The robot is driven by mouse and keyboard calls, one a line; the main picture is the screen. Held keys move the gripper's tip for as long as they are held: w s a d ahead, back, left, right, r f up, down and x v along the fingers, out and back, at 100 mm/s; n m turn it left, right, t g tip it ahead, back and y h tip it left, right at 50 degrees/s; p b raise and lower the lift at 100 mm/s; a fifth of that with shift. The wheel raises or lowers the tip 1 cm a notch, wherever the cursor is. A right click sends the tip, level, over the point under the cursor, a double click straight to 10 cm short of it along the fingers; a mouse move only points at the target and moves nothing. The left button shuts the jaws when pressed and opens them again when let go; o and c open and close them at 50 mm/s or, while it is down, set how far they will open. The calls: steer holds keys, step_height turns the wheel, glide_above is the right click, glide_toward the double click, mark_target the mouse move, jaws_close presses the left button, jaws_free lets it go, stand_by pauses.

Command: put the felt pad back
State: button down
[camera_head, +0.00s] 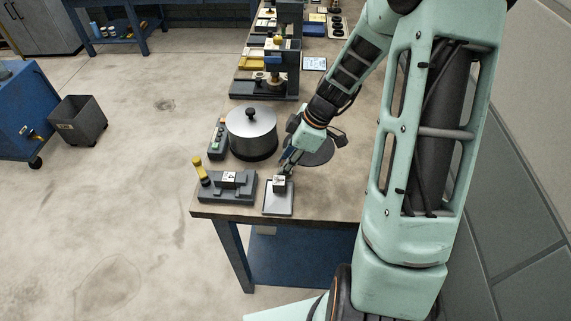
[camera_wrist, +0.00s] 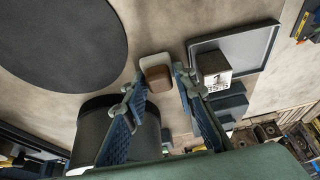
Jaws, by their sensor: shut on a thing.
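My gripper (camera_wrist: 161,84) is shut on a small rounded block, brown on one part and cream-white on the other, which I take to be the felt pad (camera_wrist: 157,76). In the head view my gripper (camera_head: 286,170) points down just behind a shallow grey tray (camera_head: 279,209) near the bench's front edge. A small metal cube with printed marks (camera_head: 279,185) is at that tray. In the wrist view the cube (camera_wrist: 214,75) stands beside the right finger, at the corner of the tray (camera_wrist: 258,37). The pad is too small and covered to make out in the head view.
A grey fixture with a yellow handle (camera_head: 201,172) stands left of the tray, bearing a marked block (camera_head: 230,177). A round metal pot (camera_head: 251,131) is behind it. A dark disc (camera_head: 320,152) lies right of my gripper. More equipment (camera_head: 270,84) stands farther back.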

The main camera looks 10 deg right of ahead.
steer(key=shift+f, duration=0.1)
steer(key=c, duration=1.8)
jaws_free()
steer(key=shift+c, duration=0.2)
steer(key=shift+d+r, duration=0.15)
steer(key=shift+r, duration=0.3)
steer(key=v, duration=1.1)
steer(key=shift+r, duration=0.25)
